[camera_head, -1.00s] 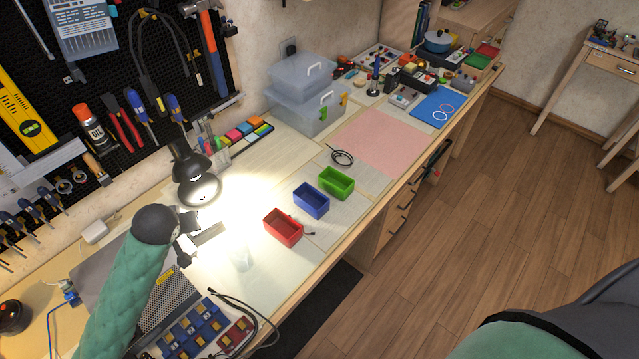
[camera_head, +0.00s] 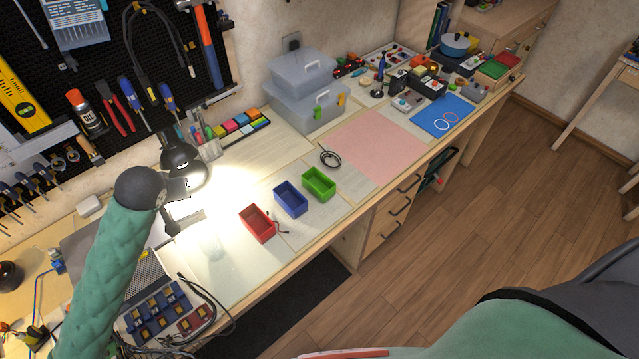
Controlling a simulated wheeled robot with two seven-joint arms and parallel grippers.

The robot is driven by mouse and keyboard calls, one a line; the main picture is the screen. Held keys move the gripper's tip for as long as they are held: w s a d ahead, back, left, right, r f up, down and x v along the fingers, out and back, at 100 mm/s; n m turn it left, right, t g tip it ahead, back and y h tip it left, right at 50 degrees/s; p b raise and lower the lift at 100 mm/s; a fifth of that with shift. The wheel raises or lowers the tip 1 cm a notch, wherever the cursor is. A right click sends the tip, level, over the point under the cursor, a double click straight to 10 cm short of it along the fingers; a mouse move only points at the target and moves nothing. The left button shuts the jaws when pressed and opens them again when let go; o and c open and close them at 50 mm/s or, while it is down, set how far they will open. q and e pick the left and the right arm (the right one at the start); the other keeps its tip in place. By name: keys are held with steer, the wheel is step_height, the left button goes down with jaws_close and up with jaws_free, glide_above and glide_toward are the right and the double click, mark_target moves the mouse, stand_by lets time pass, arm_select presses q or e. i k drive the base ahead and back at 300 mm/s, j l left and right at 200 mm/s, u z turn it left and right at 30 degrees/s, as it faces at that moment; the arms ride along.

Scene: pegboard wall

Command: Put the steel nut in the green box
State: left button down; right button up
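The green box (camera_head: 319,186) sits on the workbench, at the right end of a row with the blue box (camera_head: 290,200) and the red box (camera_head: 257,224). It looks empty. I cannot make out a steel nut in this view; the bright lamp glare may hide it. My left gripper (camera_head: 180,207) is over the lit part of the bench, left of the red box. Its fingers look spread apart, with nothing visible between them. My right gripper is out of view.
A desk lamp (camera_head: 182,158) stands close behind my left gripper. A coiled black cable (camera_head: 330,157) lies behind the green box. A pink mat (camera_head: 376,145) is clear. Clear plastic containers (camera_head: 304,100) stand by the wall. A tray of blue parts (camera_head: 158,312) lies at front left.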

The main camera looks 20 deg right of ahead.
mark_target(318, 185)
steer(key=i+l+u, duration=0.1)
steer(key=l+u, duration=0.25)
steer(key=l, duration=0.8)
steer(key=l+u, duration=0.4)
steer(key=l, duration=0.75)
steer(key=l+u, duration=0.15)
steer(key=l, duration=0.3)
steer(key=l+u, duration=0.1)
steer(key=l, duration=0.3)
steer(key=k+l+u, duration=0.15)
steer(key=l, duration=0.25)
steer(key=l+u, duration=0.1)
steer(key=l, duration=0.35)
steer(key=k+l+u, duration=0.15)
steer(key=l, duration=0.25)
steer(key=k+l+u, duration=0.15)
steer(key=l, duration=0.2)
